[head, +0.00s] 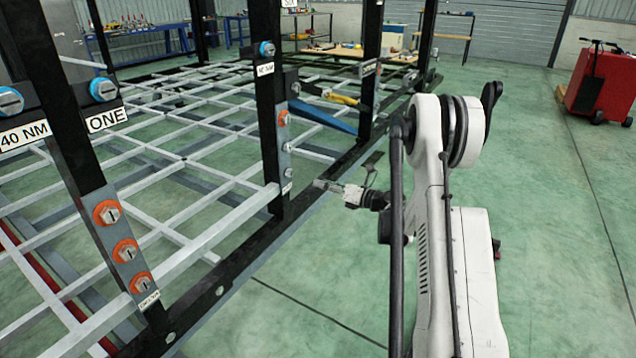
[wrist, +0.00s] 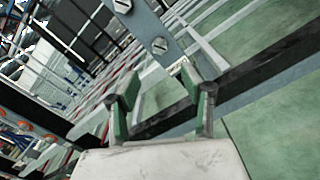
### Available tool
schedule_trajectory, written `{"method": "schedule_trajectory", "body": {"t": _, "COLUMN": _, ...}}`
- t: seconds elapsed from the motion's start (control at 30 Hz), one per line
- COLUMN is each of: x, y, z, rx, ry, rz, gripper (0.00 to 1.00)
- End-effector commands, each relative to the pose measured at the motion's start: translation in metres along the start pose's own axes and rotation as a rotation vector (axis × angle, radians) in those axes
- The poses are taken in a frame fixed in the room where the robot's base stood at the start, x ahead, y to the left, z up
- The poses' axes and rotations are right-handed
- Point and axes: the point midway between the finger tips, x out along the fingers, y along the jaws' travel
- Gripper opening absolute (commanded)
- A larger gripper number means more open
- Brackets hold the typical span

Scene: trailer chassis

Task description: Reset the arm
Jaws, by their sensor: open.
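My gripper (head: 330,187) reaches left from my white arm in the head view, close to the lower part of a black chassis post (head: 268,110). In the wrist view my gripper (wrist: 162,98) shows two green-padded fingers spread apart with nothing between them. A grey plate with bolts (wrist: 158,45) on the post stands just beyond the fingertips. The fingers appear apart from it. My arm is raised and bent, with its elbow high on the right of the head view.
The trailer chassis (head: 233,258) fills the left, with black posts and a grey grid. A blue wedge-shaped part (head: 322,117) and a yellow tool (head: 342,99) sit beyond my gripper. A red cart (head: 598,85) stands far right. The green floor on the right is clear.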

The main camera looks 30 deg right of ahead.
Motion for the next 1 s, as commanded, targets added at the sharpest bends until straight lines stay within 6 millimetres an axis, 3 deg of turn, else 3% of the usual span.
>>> {"method": "schedule_trajectory", "body": {"t": 0.23, "x": 0.001, "y": 0.001, "z": 0.000, "rx": -0.003, "ry": 0.001, "rz": 0.000, "gripper": 0.43}}
{"method": "schedule_trajectory", "body": {"t": 0.37, "x": 0.007, "y": 0.012, "z": 0.004, "rx": -0.048, "ry": 0.026, "rz": -0.004, "gripper": 0.43}}
{"method": "schedule_trajectory", "body": {"t": 0.47, "x": 0.017, "y": 0.034, "z": 0.010, "rx": -0.138, "ry": 0.075, "rz": -0.010, "gripper": 0.43}}
{"method": "schedule_trajectory", "body": {"t": 0.7, "x": 0.038, "y": 0.105, "z": 0.021, "rx": -0.453, "ry": 0.236, "rz": -0.006, "gripper": 0.43}}
{"method": "schedule_trajectory", "body": {"t": 1.0, "x": 0.041, "y": 0.197, "z": 0.022, "rx": -0.866, "ry": 0.433, "rz": 0.052, "gripper": 0.43}}
